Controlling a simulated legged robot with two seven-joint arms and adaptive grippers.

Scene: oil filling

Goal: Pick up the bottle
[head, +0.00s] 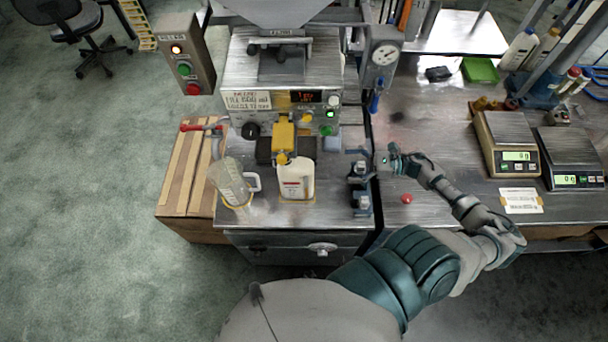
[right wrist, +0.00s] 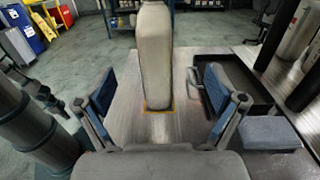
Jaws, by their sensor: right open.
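A white bottle (head: 296,182) with a label stands upright under the yellow filling nozzle (head: 284,138) of the machine. In the right wrist view the pale bottle (right wrist: 155,55) stands ahead, with a yellow outline at its base. Its top is cut off by the picture edge. My right gripper (head: 356,185) is to the right of the bottle in the head view, open and empty, with a gap between. In the right wrist view its two fingers (right wrist: 161,97) are spread, and the bottle appears between them. My left gripper is not in view.
A clear jug (head: 230,182) with a handle stands left of the bottle. A control box (head: 183,60) is at the upper left. Two scales (head: 507,143) and a red button (head: 407,198) are on the right table. The metal surface between gripper and bottle looks clear.

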